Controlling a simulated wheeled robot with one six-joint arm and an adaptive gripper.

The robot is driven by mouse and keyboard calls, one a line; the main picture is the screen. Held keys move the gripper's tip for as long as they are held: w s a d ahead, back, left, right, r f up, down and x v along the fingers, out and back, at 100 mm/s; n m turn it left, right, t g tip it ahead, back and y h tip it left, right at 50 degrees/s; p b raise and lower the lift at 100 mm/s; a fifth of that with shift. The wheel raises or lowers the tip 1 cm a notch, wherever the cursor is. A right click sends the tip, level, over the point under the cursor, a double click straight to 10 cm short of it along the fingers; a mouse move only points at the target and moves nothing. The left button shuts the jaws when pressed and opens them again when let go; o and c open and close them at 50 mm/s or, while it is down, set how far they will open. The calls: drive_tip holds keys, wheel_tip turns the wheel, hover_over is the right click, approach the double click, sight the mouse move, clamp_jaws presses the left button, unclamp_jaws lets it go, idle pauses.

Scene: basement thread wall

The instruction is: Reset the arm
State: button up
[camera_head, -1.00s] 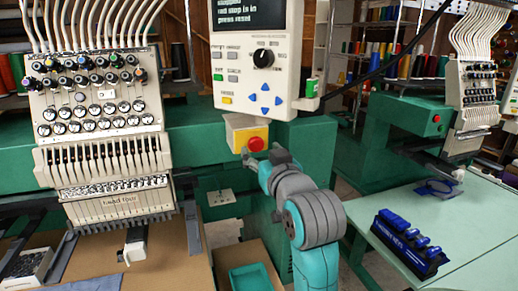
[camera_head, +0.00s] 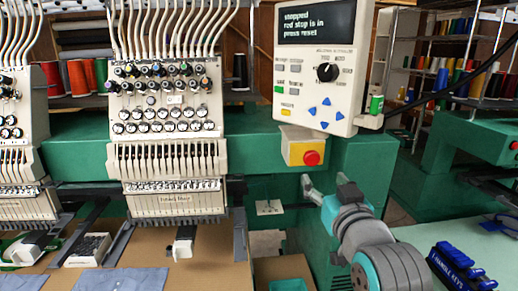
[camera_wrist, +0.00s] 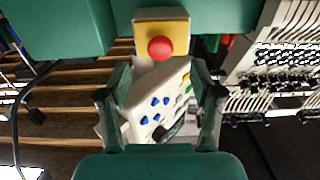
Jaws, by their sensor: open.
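My gripper (camera_head: 328,188) is open and empty, just below the red stop button (camera_head: 311,158) on its yellow box (camera_head: 295,149). In the wrist view the two fingers stand apart (camera_wrist: 160,72), with the red button (camera_wrist: 160,48) ahead, beyond the fingertips. The control panel (camera_head: 300,75) above shows a dark screen (camera_head: 316,20) with text reading roughly "stopped, red stop is in, press reset". The panel has a black knob (camera_head: 327,72), blue arrow buttons and small coloured buttons; it also appears between the fingers in the wrist view (camera_wrist: 150,100).
The green embroidery machine body (camera_head: 370,160) stands behind my arm. A multi-needle head (camera_head: 170,160) is at left, over a brown table (camera_head: 205,270). A blue key holder (camera_head: 460,270) sits on the pale green table at right.

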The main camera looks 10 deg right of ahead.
drive_tip(key=s+f+g, duration=0.1)
drive_tip(key=s+f, duration=0.4)
drive_tip(key=f, duration=0.5)
drive_tip(key=s+f, duration=0.5)
drive_tip(key=f, duration=0.5)
drive_tip(key=s+f+g, duration=0.1)
drive_tip(key=s+f, duration=0.4)
drive_tip(key=f, duration=0.4)
drive_tip(key=s+f, duration=0.3)
drive_tip(key=s, duration=1.2)
drive_tip(key=s+f+g, duration=0.1)
drive_tip(key=s+f, duration=0.3)
drive_tip(key=s, duration=1.1)
drive_tip(key=shift+f, duration=0.25)
